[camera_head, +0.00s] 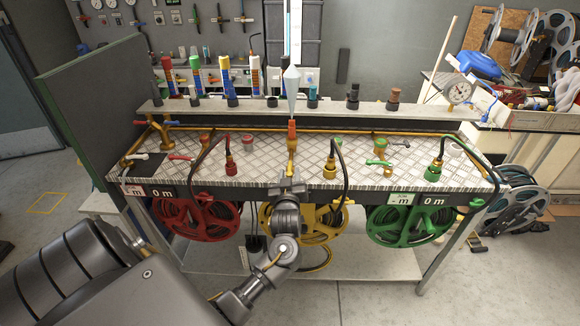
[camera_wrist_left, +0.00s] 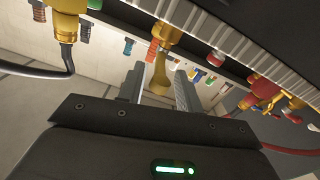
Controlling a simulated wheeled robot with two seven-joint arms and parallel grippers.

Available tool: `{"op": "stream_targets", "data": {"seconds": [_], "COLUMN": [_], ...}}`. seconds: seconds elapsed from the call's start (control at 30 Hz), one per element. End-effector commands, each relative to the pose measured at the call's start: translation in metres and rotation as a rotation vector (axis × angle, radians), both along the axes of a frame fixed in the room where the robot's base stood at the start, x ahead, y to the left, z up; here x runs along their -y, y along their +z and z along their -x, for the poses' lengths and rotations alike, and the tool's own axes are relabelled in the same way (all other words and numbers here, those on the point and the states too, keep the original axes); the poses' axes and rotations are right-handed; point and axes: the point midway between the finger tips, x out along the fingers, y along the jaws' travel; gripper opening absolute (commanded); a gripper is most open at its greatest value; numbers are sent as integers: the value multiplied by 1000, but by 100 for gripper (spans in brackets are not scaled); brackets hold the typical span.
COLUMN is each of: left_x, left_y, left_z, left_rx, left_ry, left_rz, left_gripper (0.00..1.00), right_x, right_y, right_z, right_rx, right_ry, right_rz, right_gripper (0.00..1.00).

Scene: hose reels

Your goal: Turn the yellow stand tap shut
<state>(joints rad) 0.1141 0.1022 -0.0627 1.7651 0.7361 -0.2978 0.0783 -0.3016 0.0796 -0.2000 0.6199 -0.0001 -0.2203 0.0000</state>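The yellow stand tap (camera_head: 291,160) stands mid-bench on the patterned metal top, a brass-coloured post with an orange-red part on top. My left gripper (camera_head: 289,187) is at the bench's front edge, directly in front of it, and hides its lower part. In the left wrist view, a yellow tapered piece (camera_wrist_left: 159,78), seemingly the tap's lever, lies between the two fingers of the left gripper (camera_wrist_left: 160,90). The fingers are apart, with gaps visible beside the piece. Whether either finger touches it cannot be told. My right gripper is not in view.
A yellow hose end (camera_head: 330,167) stands just right of the tap, a red hose end (camera_head: 231,166) to the left and a green one (camera_head: 433,170) further right. Red (camera_head: 203,221), yellow and green (camera_head: 412,222) reels hang below the front edge. A shelf (camera_head: 330,110) with nozzles runs behind.

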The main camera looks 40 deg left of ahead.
Motion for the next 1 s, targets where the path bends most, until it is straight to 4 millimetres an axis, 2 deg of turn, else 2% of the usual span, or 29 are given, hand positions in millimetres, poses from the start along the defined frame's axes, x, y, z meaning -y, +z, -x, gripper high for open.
{"op": "stream_targets", "data": {"seconds": [0.1, 0.23, 0.63, 0.9, 1.0], "left_x": [-12, -19, -23, -23, -23], "left_y": [1, 0, -1, -1, -1], "left_z": [-15, -26, -31, -31, -31], "left_rx": [-2, -2, -1, -1, -1], "left_ry": [0, 0, -1, -1, -1], "left_rz": [-2, -1, 0, 1, 1], "left_gripper": [35, 35, 35, 0, 0], "right_x": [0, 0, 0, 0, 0], "right_y": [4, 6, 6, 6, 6], "right_z": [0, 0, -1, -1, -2], "right_rx": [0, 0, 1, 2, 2], "right_ry": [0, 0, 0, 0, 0], "right_rz": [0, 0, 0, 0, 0], "right_gripper": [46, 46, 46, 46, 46]}}
